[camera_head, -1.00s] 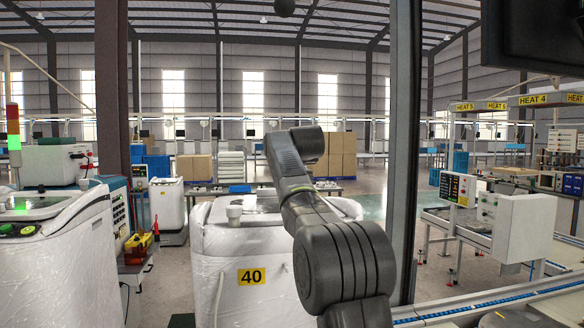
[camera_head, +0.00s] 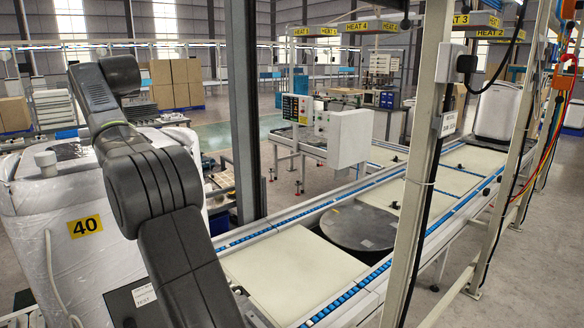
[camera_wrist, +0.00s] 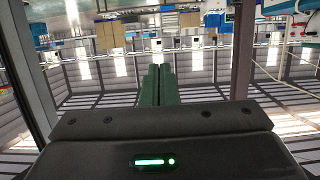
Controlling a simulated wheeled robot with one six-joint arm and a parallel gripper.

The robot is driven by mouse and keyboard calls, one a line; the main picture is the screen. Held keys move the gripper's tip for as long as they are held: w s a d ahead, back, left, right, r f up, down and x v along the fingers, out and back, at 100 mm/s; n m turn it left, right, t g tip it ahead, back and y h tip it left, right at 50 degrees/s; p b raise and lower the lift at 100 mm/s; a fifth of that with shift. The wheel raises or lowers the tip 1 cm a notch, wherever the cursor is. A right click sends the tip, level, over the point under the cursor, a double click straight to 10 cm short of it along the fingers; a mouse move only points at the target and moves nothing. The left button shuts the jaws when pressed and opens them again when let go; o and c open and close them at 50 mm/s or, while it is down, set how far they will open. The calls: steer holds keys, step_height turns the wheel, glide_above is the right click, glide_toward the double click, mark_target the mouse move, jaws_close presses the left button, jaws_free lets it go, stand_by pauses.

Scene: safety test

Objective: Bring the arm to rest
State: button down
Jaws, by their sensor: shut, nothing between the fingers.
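My gripper (camera_wrist: 157,72) shows in the wrist view as two green fingers side by side, closed together with nothing between them. The wrist view looks upside down, with the roof beams low in the picture and boxes at the top. In the head view my dark grey arm rises from the bottom and bends up to the upper left. The gripper's fingers do not show in the head view.
A white wrapped machine marked 40 (camera_head: 90,190) stands close behind my arm at left. A dark post (camera_head: 245,110) rises just right of the arm. A conveyor (camera_head: 280,275) with a round dark plate (camera_head: 358,226) runs at right, behind a pale post (camera_head: 428,150).

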steer(key=shift+p+x, duration=2.6)
steer(key=shift+x, duration=2)
